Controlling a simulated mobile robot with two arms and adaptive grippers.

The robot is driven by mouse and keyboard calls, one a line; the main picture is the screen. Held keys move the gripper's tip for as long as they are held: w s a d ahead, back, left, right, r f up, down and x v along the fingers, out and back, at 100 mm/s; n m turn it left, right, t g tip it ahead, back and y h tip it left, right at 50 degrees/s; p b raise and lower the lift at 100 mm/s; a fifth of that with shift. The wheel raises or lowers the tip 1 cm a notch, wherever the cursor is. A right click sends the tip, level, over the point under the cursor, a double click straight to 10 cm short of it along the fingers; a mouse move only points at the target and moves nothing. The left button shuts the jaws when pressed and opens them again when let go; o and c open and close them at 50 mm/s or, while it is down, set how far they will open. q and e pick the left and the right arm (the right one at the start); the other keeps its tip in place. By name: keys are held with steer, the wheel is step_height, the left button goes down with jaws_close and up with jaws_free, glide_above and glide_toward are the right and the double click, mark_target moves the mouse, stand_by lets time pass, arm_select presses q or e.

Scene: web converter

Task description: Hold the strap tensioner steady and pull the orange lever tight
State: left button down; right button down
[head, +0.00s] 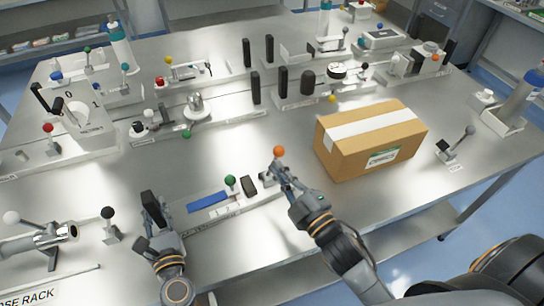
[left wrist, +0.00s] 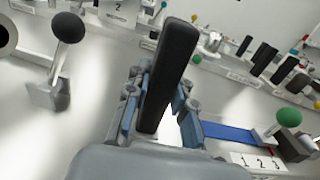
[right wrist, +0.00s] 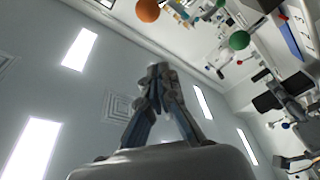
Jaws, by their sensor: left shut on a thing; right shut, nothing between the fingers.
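The strap tensioner is a pale base (head: 235,212) at the front of the table, with a blue strap (head: 208,201), a green-knobbed lever (head: 230,181) and an orange ball lever (head: 279,151) at its right end. My left gripper (head: 155,222) is shut on the black upright handle (head: 151,203) at the base's left end; the handle stands between the fingers in the left wrist view (left wrist: 172,70). My right gripper (head: 281,172) is shut and empty, just below the orange ball. In the right wrist view the orange ball (right wrist: 148,10) is beyond the fingertips; contact with the lever cannot be told.
A taped cardboard box (head: 370,138) stands right of my right gripper. A black-knobbed lever (head: 109,226) stands left of my left gripper. Several fixtures line the table behind. The steel surface near the front right is clear.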

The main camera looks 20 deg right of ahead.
arm_select(q)
steer(key=shift+s+f, duration=0.15)
steer(key=shift+f, duration=0.4)
arm_select(e)
steer(key=shift+v, duration=1.6)
arm_select(q)
steer(key=shift+r, duration=0.3)
arm_select(e)
steer(key=shift+w+r, duration=0.15)
steer(key=shift+r, duration=0.1)
arm_select(q)
steer(key=c, duration=1.3)
jaws_free()
steer(key=shift+o, duration=1.2)
steer(key=shift+r, duration=0.1)
steer(key=shift+w+r, duration=0.1)
steer(key=shift+w, duration=0.1)
steer(key=shift+s, duration=0.1)
steer(key=s, duration=0.4)
steer(key=s+d, duration=0.1)
steer(key=s, duration=0.6)
steer(key=shift+s+d, duration=0.2)
steer(key=shift+s, duration=0.2)
